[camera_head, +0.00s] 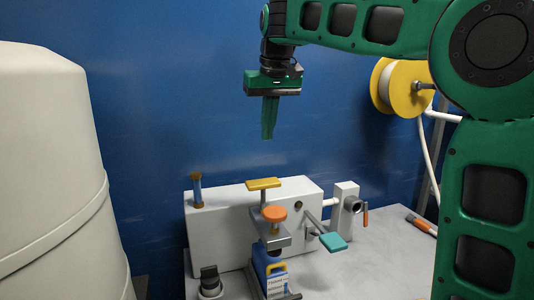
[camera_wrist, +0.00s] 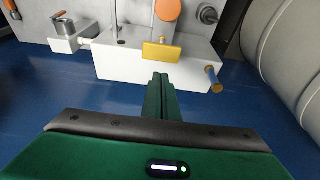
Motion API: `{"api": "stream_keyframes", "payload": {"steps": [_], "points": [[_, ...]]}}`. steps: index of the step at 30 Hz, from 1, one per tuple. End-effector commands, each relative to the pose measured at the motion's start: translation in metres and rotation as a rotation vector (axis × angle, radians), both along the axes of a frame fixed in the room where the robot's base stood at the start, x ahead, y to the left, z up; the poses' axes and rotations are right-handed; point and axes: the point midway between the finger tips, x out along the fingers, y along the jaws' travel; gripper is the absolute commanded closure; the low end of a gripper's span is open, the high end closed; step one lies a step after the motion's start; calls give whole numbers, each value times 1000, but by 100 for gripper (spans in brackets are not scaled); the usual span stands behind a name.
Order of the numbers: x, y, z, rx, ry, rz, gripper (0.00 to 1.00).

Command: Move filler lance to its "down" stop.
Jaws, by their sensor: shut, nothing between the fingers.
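The part that looks like the filler lance has a flat yellow handle (camera_head: 263,184) on a thin upright post at the front of a white machine housing (camera_head: 215,235). The handle stands above an orange round knob (camera_head: 275,213) and a grey bracket. A blue canister (camera_head: 264,262) with a yellow handle stands below the bracket. In the wrist view the yellow handle (camera_wrist: 162,51) is beyond my fingertips, with the orange knob (camera_wrist: 167,10) behind it. My gripper (camera_head: 267,136) points down, shut and empty, above the yellow handle and clearly apart from it. Its fingers also show in the wrist view (camera_wrist: 160,78).
A teal paddle lever (camera_head: 333,242) and an orange-handled valve (camera_head: 364,215) are right of the bracket. A blue-and-yellow cylinder (camera_head: 197,190) stands on the housing's left end. A large pale tank (camera_head: 50,170) fills the left. A yellow reel (camera_head: 402,87) hangs at right.

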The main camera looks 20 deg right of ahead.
Motion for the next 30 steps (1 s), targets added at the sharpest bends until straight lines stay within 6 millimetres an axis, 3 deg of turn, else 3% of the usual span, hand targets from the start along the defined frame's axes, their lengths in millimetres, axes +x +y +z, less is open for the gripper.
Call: {"api": "stream_keyframes", "payload": {"steps": [18,24,30], "points": [[24,-3,-103,0,3,-5,100],[25,-3,-123,0,2,-4,100],[25,-2,-128,1,0,-4,100]]}}
